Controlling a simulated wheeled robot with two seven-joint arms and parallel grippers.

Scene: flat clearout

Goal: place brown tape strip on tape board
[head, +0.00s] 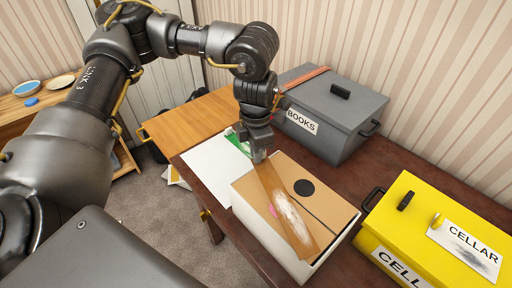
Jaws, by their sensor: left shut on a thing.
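My left gripper (258,152) comes down from above and is shut on the upper end of a brown tape strip (270,190). The strip is long, brown and partly see-through, with a pale worn patch near its lower end. It slants down to the right in front of a cardboard-topped white box (325,207) with a black disc on top. I cannot tell whether the strip touches the box. A white board (207,168) lies on the dark table left of the box; I cannot tell whether it is the tape board. My right gripper is out of view.
A grey box marked BOOKS (350,108) stands at the back of the dark table, with a reddish strip on its lid. A yellow box marked CELLAR (415,215) stands at the right. A green item (238,146) lies near my gripper. A wooden surface (190,122) is behind.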

